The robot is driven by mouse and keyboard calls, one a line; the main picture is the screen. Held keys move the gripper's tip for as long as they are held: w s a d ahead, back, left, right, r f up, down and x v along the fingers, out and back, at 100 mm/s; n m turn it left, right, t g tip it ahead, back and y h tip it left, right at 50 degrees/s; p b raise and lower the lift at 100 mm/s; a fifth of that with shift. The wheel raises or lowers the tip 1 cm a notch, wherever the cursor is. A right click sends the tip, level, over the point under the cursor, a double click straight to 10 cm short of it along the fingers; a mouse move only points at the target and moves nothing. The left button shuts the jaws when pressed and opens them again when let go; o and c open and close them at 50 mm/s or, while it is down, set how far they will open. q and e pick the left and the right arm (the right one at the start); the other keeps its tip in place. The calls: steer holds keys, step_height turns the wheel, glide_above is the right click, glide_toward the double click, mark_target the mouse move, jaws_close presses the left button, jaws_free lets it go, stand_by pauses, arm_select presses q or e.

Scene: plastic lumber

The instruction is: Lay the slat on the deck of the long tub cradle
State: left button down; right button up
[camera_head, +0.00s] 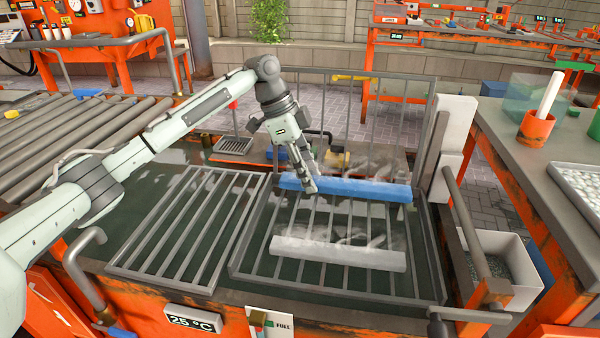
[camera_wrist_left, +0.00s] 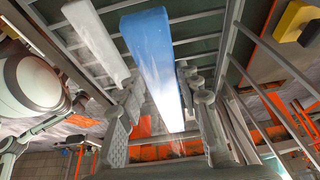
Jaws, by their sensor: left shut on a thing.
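A blue slat (camera_head: 350,190) is held by my left gripper (camera_head: 309,183) near its left end, over the back part of the barred cradle (camera_head: 238,262) in the tub. In the left wrist view the blue slat (camera_wrist_left: 155,60) runs between the fingers of my left gripper (camera_wrist_left: 168,112). I cannot tell whether its underside touches the bars. A pale grey slat (camera_head: 338,252) lies across the front bars of the same cradle, roughly parallel to the blue one; it also shows in the left wrist view (camera_wrist_left: 95,38). My right gripper is not in view.
A second barred rack (camera_head: 185,225) lies left of the cradle. A tall grey barred frame (camera_head: 360,110) rises behind it, and steam hangs around the slats. A bench with an orange cup (camera_head: 536,128) stands at right, a roller conveyor (camera_head: 75,130) at left. Bars between the slats are clear.

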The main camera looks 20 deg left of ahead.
arm_select(q)
steer(key=shift+f, duration=0.7)
steer(key=b, duration=0.1)
glide_above(314, 220)
steer(key=a, duration=0.1)
steer(key=f, duration=0.5)
steer(key=shift+s+a, duration=0.15)
steer(key=shift+a, duration=0.05)
steer(key=shift+f, duration=1.05)
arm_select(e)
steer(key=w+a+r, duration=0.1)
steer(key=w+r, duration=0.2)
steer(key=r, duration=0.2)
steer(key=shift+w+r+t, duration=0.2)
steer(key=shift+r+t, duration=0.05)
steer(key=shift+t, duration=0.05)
arm_select(q)
steer(key=shift+f+b, duration=0.35)
steer(key=shift+f, duration=0.35)
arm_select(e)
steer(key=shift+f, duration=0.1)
arm_select(q)
steer(key=c, duration=1)
jaws_free()
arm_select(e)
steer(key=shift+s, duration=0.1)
